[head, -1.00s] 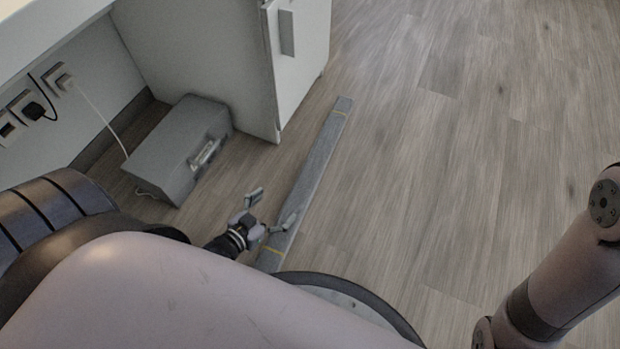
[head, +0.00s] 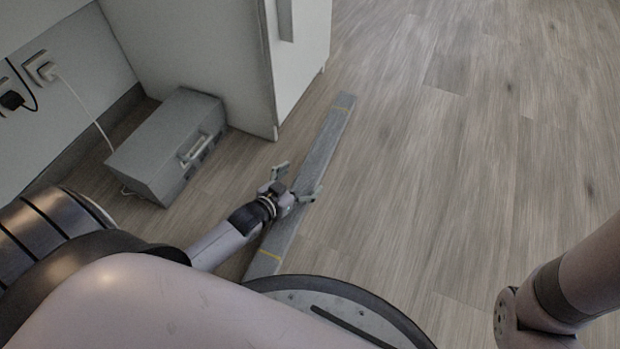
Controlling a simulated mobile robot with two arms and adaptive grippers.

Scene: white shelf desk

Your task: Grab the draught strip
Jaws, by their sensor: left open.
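The draught strip (head: 322,136) is a long, flat grey bar with thin yellow bands near its ends. It lies on the wooden floor, running from near my base up to the right past the white cabinet. My left gripper (head: 297,182) is open over the strip's middle, with one finger on each side of it as seen from above. I cannot tell whether the fingers touch the strip. The strip's near end is partly hidden by my base. My right arm shows at the lower right, but its gripper is out of view.
A grey case (head: 165,148) with a handle stands on the floor at the left. The white cabinet (head: 297,62) stands behind the strip to the left. Wall sockets (head: 40,68) with cables are at the far left. The wooden floor (head: 470,150) to the right is clear.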

